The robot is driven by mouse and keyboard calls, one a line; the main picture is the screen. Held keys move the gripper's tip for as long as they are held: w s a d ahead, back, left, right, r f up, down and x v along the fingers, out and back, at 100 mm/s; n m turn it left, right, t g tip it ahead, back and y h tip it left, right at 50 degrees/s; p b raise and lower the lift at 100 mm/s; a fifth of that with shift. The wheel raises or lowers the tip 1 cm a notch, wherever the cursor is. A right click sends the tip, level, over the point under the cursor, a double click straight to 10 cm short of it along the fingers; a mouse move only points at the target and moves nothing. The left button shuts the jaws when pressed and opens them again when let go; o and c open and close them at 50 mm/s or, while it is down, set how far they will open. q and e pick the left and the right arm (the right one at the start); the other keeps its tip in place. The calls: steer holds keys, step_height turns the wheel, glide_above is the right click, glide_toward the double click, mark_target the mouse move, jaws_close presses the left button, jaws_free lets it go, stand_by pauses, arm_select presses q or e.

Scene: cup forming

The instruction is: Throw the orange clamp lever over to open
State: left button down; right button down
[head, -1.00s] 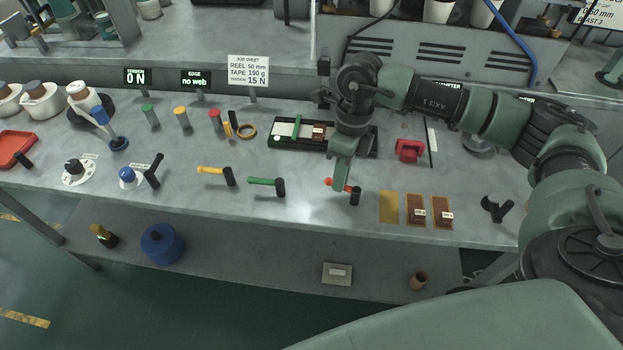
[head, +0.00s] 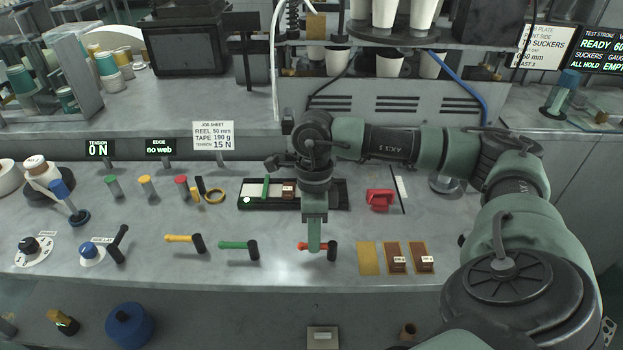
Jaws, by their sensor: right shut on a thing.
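The orange clamp lever (head: 303,246) sits near the front of the bench, the rightmost of three similar levers. It lies to the left of its black pivot (head: 332,250). My right gripper (head: 314,247) reaches down from above and is shut on the orange clamp lever, covering its middle part. The fingers themselves are small and partly hidden in this view. My left gripper is not in view.
Brown pads (head: 395,260) lie close on the right. A black tray (head: 260,203) and a red block (head: 380,198) are behind.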

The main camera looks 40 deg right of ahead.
steer(key=shift+r, duration=0.1)
steer(key=c, duration=1.4)
jaws_free()
steer(key=shift+c, duration=0.2)
step_height(320, 180, up, 8)
steer(key=w+d, duration=0.1)
steer(key=shift+f+b, duration=0.2)
steer(key=shift+b, duration=0.25)
